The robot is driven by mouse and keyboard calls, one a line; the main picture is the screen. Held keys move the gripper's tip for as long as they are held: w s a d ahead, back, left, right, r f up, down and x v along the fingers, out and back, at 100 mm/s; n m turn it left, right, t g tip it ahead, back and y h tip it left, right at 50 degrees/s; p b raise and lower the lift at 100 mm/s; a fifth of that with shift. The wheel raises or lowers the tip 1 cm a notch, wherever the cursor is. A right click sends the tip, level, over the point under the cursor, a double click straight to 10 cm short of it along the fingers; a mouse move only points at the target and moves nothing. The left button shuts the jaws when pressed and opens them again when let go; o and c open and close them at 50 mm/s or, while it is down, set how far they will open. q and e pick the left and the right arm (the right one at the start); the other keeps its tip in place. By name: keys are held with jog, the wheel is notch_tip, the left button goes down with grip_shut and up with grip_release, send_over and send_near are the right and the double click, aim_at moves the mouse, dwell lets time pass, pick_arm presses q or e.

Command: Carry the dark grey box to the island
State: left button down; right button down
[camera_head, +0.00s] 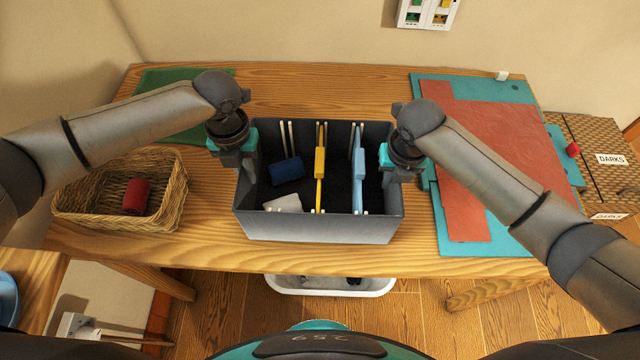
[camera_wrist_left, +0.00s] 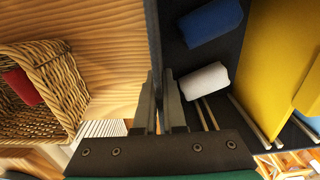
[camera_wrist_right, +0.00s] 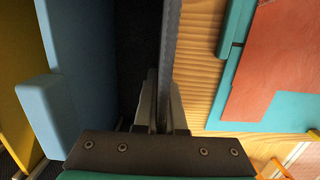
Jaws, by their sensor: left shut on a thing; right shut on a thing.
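The dark grey box (camera_head: 320,228) is open-topped and stands upright at the middle of the wooden table. It holds a yellow item (camera_head: 320,165) and a light blue item (camera_head: 359,170) between white rods, with a dark blue roll (camera_head: 286,171) and a white roll (camera_head: 283,203) at its left. My left gripper (camera_head: 240,165) is shut on the box's left wall, which runs between its fingers in the left wrist view (camera_wrist_left: 160,95). My right gripper (camera_head: 398,170) is shut on the right wall, also between its fingers in the right wrist view (camera_wrist_right: 160,95). The island cannot be made out.
A wicker basket (camera_head: 85,208) with a red roll (camera_head: 136,196) stands left of the box. A teal board (camera_head: 500,250) with a reddish sheet (camera_head: 470,150) lies to the right. A green mat (camera_head: 165,80) lies behind left. A white tray (camera_head: 330,288) is below the table's front edge.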

pick_arm(q)
jog(key=shift+r+p, duration=1.85)
jog(key=shift+r, duration=0.2)
